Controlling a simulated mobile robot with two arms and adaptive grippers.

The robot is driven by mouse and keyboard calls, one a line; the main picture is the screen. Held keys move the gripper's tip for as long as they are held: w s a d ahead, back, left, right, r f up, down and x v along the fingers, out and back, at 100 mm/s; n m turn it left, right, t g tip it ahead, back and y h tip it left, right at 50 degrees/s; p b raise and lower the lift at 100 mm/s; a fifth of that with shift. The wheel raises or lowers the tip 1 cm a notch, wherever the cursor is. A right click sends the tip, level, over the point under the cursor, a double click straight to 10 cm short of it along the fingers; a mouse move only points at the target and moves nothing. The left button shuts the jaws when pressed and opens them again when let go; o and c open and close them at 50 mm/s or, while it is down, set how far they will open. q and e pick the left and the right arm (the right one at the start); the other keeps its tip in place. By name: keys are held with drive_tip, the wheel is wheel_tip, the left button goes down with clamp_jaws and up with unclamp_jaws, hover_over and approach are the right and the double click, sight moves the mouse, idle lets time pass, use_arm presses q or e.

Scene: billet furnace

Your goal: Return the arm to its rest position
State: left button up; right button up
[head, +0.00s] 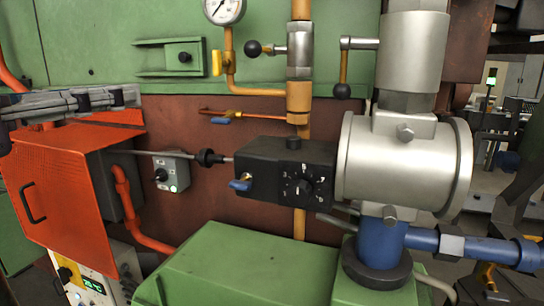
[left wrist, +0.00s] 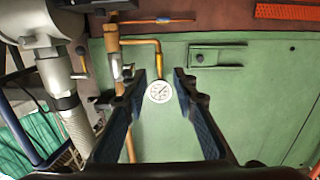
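My left gripper (head: 112,98) is at the left edge of the head view, in front of the green and brown wall and above the orange box. In the left wrist view its two dark fingers (left wrist: 160,78) stand apart with nothing between them. The round white gauge (left wrist: 159,92) shows in the gap, on the wall beyond, and the gripper does not touch it. The same gauge (head: 224,8) is cut by the top edge of the head view. I cannot make out my right gripper.
An orange box (head: 60,190) with a black handle is below the left gripper. A black valve block (head: 285,175) joins a large silver cylinder (head: 400,160). A ball-ended lever (head: 270,49) sticks out from the yellow pipe. A green housing (head: 240,265) fills the lower middle.

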use_arm(q)
drive_tip(key=w+d+f+g, duration=0.1)
drive_tip(key=w+f, duration=0.2)
drive_tip(key=f, duration=0.4)
drive_tip(key=w+f+n+g+y, duration=0.1)
drive_tip(key=w+f+g, duration=0.1)
drive_tip(key=w+f, duration=0.35)
drive_tip(key=w+d+f+g, duration=0.1)
drive_tip(key=w+f, duration=0.1)
drive_tip(key=f, duration=0.7)
wheel_tip(320, 180, down, 18)
drive_tip(key=s+g+y, duration=0.2)
drive_tip(key=s+a+f+g+y, duration=0.15)
drive_tip(key=s+f+g, duration=0.25)
drive_tip(key=s+f, duration=0.9)
drive_tip(key=s+a+f+g+y, duration=0.1)
drive_tip(key=s+a+f+g, duration=0.15)
drive_tip(key=s+f, duration=1)
wheel_tip(320, 180, down, 28)
drive_tip(key=f+g, duration=0.1)
drive_tip(key=g, duration=0.1)
drive_tip(key=s+a+f, duration=0.2)
drive_tip(key=s+f, duration=1.3)
drive_tip(key=s, duration=0.2)
drive_tip(key=shift+s+a+g, duration=0.15)
drive_tip(key=shift+a+g, duration=0.15)
drive_tip(key=shift+g, duration=0.15)
use_arm(e)
drive_tip(key=shift+s, duration=0.1)
